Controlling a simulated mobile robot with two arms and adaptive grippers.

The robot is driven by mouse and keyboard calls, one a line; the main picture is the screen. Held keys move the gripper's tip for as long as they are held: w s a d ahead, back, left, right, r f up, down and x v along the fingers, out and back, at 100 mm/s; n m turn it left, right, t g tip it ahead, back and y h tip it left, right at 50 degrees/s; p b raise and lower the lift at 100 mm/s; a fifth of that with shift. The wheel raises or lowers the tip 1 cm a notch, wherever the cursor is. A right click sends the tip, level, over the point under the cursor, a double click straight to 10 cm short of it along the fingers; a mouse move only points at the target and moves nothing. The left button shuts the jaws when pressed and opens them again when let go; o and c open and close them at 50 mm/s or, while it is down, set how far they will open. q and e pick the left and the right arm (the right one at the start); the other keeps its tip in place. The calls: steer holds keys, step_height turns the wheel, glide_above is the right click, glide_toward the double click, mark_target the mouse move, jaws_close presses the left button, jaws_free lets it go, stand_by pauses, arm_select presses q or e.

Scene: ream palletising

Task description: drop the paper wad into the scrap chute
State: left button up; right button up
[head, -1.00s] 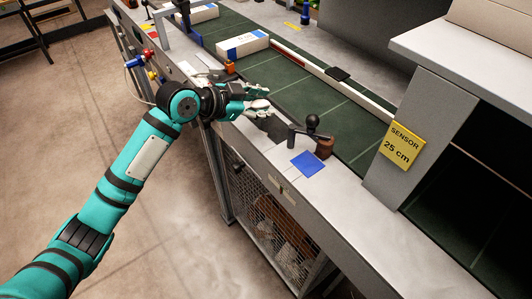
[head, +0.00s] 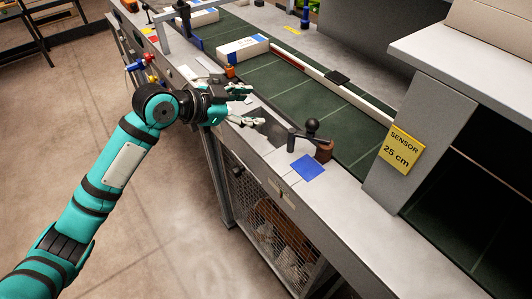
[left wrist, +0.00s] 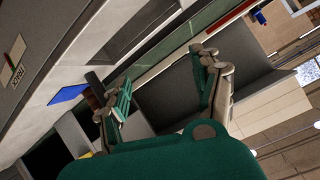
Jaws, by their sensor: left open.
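The scrap chute appears as a dark rectangular opening (head: 270,130) in the grey counter; it also shows as a dark slot in the left wrist view (left wrist: 140,30). My left gripper (head: 254,106) is open above the counter beside the opening, its fingers spread wide. In the left wrist view (left wrist: 163,78) nothing shows between the fingers. I cannot make out the paper wad on the counter or in the gripper. Pale crumpled pieces (head: 288,252) lie behind the wire mesh below the counter; I cannot tell whether the wad is among them. My right gripper is not in view.
A black-handled tool (head: 312,130) and a blue square (head: 308,167) are right of the opening. A white and blue ream (head: 242,47) lies on the green conveyor (head: 290,88). A grey housing with a yellow sensor sign (head: 401,149) stands at right.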

arm_select(q)
steer(key=v, duration=0.8)
steer(key=shift+f, duration=0.1)
